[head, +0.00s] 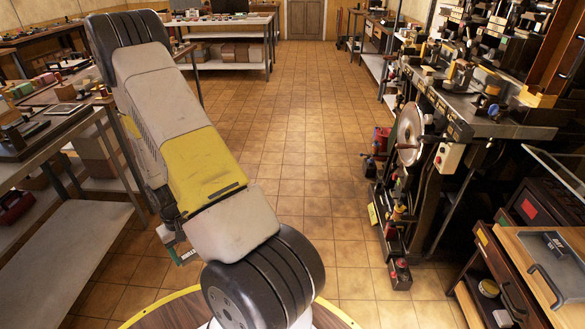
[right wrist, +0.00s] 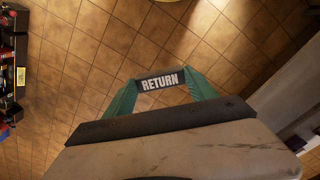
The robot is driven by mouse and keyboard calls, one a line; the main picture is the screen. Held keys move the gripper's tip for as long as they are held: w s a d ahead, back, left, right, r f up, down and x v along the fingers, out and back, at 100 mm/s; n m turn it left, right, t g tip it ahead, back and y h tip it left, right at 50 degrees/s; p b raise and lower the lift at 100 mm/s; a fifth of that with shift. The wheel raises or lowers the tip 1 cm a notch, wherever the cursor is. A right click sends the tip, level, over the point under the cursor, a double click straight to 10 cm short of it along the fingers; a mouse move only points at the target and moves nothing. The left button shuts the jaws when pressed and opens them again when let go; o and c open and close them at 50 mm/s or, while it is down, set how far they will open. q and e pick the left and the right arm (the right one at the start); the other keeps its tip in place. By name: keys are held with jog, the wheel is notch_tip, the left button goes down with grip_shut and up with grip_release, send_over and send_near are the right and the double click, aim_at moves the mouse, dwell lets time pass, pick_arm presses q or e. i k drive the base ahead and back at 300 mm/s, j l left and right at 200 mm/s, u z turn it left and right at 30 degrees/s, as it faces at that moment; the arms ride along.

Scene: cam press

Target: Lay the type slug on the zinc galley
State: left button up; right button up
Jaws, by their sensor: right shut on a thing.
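My right gripper (right wrist: 160,82) has teal fingers closed on the two ends of a dark bar with white letters reading RETURN, which looks like the type slug (right wrist: 162,80). In the right wrist view it hangs over the tiled floor, touching nothing else. In the head view my right arm folds across the left half, and the gripper (head: 184,254) shows only partly beside the forearm. My left gripper is not in view.
A workbench (head: 60,127) with a lower shelf stands at the left. A press with a big disc (head: 409,133) and a loaded bench (head: 490,122) stand at the right. A wooden-topped cabinet (head: 530,262) is at the near right. The tiled aisle (head: 300,130) between is clear.

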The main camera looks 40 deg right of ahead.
aim_at(561, 280)
jog(key=z, duration=1.95)
